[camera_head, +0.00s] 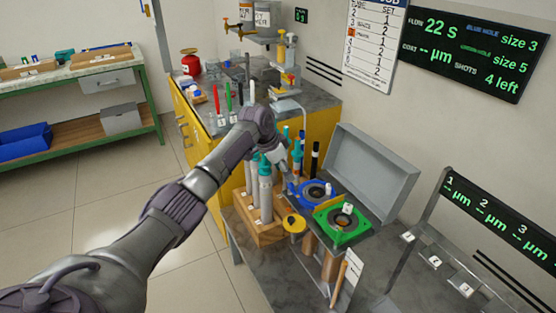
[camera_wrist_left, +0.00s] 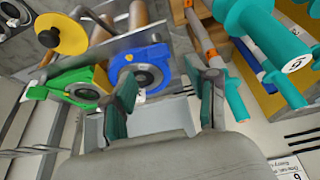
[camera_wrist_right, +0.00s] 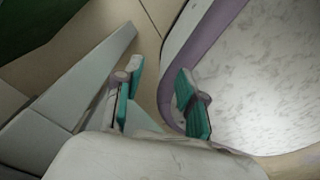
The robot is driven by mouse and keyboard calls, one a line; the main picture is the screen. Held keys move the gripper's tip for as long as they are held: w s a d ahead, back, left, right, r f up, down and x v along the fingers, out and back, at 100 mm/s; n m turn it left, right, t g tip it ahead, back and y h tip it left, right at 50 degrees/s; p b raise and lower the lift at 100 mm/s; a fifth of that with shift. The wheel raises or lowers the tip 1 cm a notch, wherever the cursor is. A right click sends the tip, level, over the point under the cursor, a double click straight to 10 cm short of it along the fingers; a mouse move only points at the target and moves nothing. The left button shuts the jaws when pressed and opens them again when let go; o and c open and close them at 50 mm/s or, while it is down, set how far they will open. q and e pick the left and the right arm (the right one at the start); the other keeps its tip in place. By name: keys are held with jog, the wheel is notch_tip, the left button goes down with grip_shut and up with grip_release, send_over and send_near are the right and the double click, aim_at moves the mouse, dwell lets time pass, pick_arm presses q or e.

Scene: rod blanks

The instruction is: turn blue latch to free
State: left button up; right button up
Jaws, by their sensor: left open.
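The blue plate (camera_head: 303,190) surrounds a dark round hole on the bench fixture, beside the green plate (camera_head: 345,228). In the left wrist view the blue plate (camera_wrist_left: 152,58) lies beyond my left fingers. I cannot tell its latch apart from the plate or how it is turned. My left gripper (camera_head: 284,164) is above and just behind the blue plate, its fingers apart and empty in the left wrist view (camera_wrist_left: 166,98). My right gripper (camera_wrist_right: 160,98) is open with nothing between its fingers; it does not show in the head view.
A grey open lid (camera_head: 372,172) stands behind the plates. Teal-handled tools (camera_head: 265,190) stand in a wooden block (camera_head: 262,232) left of them, close to my left arm. A yellow disc (camera_head: 294,223) sits in front. A display (camera_head: 480,50) hangs on the wall.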

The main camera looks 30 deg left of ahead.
pick_arm(q)
jog(key=v, duration=0.6)
jog(key=shift+r, duration=0.2)
jog(key=s+d+f+n+y+p, duration=0.1)
jog(key=s+f, duration=0.1)
jog(key=f, duration=0.9)
jog(key=s+f+n, duration=0.1)
jog(key=s+f, duration=0.2)
jog(key=f, duration=0.8)
jog(key=s+d+f+n+g+y+p, duration=0.2)
jog(key=s+d+f, duration=0.1)
jog(key=s+f, duration=1.35)
jog(key=s+d+f, duration=0.3)
jog(key=s+f, duration=0.2)
jog(key=s, duration=0.7)
jog(key=s+d+f+p, duration=0.1)
jog(key=s+d+f, duration=0.2)
jog(key=s, duration=0.9)
jog(key=s+d+f+g, duration=0.1)
jog(key=s+d+f, duration=0.2)
jog(key=s+f, duration=0.4)
jog(key=s, duration=0.6)
jog(key=shift+d+f+h, duration=0.25)
jog(key=shift+h, duration=0.05)
